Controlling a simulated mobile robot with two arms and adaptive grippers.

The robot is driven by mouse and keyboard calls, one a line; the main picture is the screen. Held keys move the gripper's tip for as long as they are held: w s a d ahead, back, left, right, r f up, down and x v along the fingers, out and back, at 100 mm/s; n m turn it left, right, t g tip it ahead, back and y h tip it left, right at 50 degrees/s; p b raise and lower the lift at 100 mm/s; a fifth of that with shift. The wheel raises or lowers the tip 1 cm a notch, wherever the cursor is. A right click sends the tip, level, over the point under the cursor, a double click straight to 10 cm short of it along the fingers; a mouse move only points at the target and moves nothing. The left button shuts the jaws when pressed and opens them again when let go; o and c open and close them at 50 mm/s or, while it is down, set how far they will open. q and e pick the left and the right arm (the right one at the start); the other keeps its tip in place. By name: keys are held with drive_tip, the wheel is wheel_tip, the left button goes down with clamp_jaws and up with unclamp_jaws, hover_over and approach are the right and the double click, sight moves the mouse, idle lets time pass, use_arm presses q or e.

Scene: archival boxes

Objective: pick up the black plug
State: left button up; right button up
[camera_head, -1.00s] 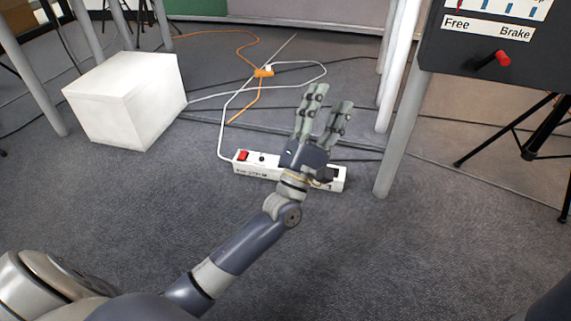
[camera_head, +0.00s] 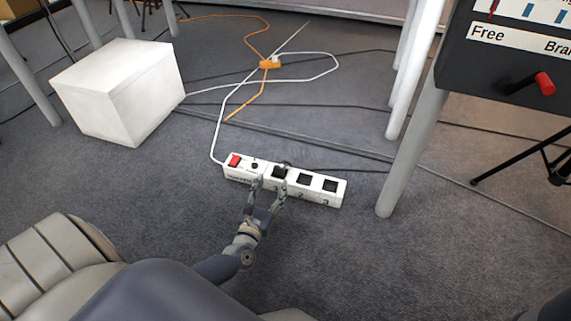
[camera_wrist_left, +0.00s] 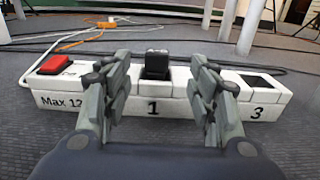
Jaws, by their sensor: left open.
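The black plug (camera_head: 279,172) sits in socket 1 of a white power strip (camera_head: 333,200) on the carpet. In the left wrist view the plug (camera_wrist_left: 156,65) stands upright in the strip (camera_wrist_left: 60,90), between my fingers in the picture. My left gripper (camera_head: 268,184) is open, low at the near side of the strip, with its fingers pointing at the plug. In the left wrist view my left gripper (camera_wrist_left: 159,80) has one finger on each side of the plug, with gaps between; I cannot tell whether the fingertips reach around it. My right gripper is not in view.
The strip has a red switch (camera_head: 234,161) at its left end and empty sockets (camera_head: 304,179) right of the plug. A white box (camera_head: 120,90) stands at upper left. A grey table leg (camera_head: 412,150) rises close right. Cables and an orange connector (camera_head: 270,64) lie behind.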

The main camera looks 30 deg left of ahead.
sight(278, 169)
use_arm(q)
drive_tip(key=b+x, duration=0.1)
drive_tip(key=x, duration=0.3)
drive_tip(key=shift+w+b, duration=0.2)
drive_tip(key=shift+b, duration=0.1)
drive_tip(key=b+x, duration=0.3)
drive_tip(key=x, duration=0.2)
drive_tip(key=shift+s+a, duration=0.1)
drive_tip(key=shift+a, duration=0.05)
drive_tip(key=shift+w, duration=0.25)
drive_tip(key=shift+r, duration=0.1)
drive_tip(key=shift+c, duration=0.3)
drive_tip(key=c, duration=1.1)
